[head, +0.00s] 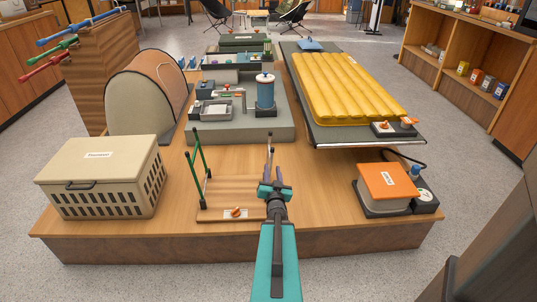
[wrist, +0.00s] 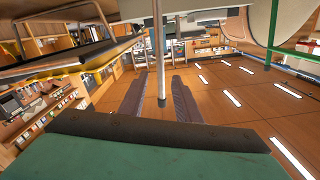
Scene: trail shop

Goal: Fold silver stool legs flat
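The stool lies upside down on its wooden seat board (head: 225,187) at the front middle of the wooden platform. Its green legs (head: 196,152) stand up at the left side. Thin silver legs (head: 270,146) with a dark tip stand up at the right side, partly hidden by my arm. My gripper (head: 272,178) is at the silver legs. In the wrist view, a silver leg tube (wrist: 160,50) passes between the two dark ridged fingers of my gripper (wrist: 160,98), with a gap on both sides. The fingers are open. A green bar (wrist: 274,25) shows at upper right.
An orange latch (head: 236,212) sits at the seat's front edge. A beige crate (head: 100,178) stands left, an orange-topped box (head: 388,186) right. Behind are a grey stove unit (head: 240,125) and a yellow pad (head: 345,88) on a dark board. Bare platform lies right of the stool.

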